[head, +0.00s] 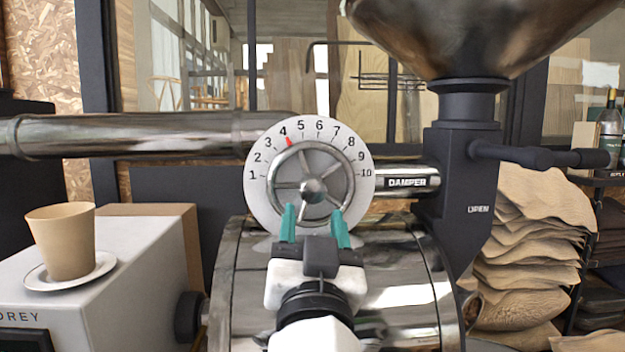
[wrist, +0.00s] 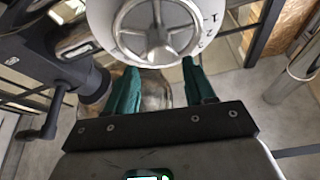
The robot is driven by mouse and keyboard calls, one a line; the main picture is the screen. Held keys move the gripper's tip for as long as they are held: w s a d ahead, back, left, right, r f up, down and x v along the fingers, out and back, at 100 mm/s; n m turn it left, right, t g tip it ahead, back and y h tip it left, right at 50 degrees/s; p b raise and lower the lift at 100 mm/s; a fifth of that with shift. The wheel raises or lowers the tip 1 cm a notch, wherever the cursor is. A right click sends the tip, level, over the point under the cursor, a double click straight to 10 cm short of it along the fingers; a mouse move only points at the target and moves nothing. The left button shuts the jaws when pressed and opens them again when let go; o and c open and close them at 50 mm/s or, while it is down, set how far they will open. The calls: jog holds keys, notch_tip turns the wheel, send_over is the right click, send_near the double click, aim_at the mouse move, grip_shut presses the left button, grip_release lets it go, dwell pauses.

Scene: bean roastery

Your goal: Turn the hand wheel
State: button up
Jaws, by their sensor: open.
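The hand wheel (head: 292,172) is a spoked metal ring with a round hub, set on a white dial (head: 257,187) numbered 1 to 10. A red pointer on the dial is at about 4. My gripper (head: 315,218) has teal fingers, which are spread apart at the lower rim of the wheel. In the wrist view the wheel (wrist: 155,54) is at the top middle, just beyond the fingertips of my gripper (wrist: 158,72). No part of the wheel is clamped between the fingers. I cannot tell whether a finger touches the rim.
A metal pipe (head: 130,134) runs left of the dial. A damper pipe (head: 408,181) and a dark column with a side handle (head: 535,154) stand right, under a hopper (head: 480,30). A paper cup (head: 62,243) on a saucer sits left. Stacked sacks (head: 530,240) lie right.

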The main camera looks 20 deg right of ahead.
aim_at(313, 195)
jog(key=p+x, duration=0.2)
jog(key=x, duration=0.7)
jog(key=shift+w+d+p, duration=0.1)
jog(key=shift+w+p, duration=0.15)
jog(key=shift+p, duration=0.15)
jog(key=shift+c, duration=0.5)
grip_shut()
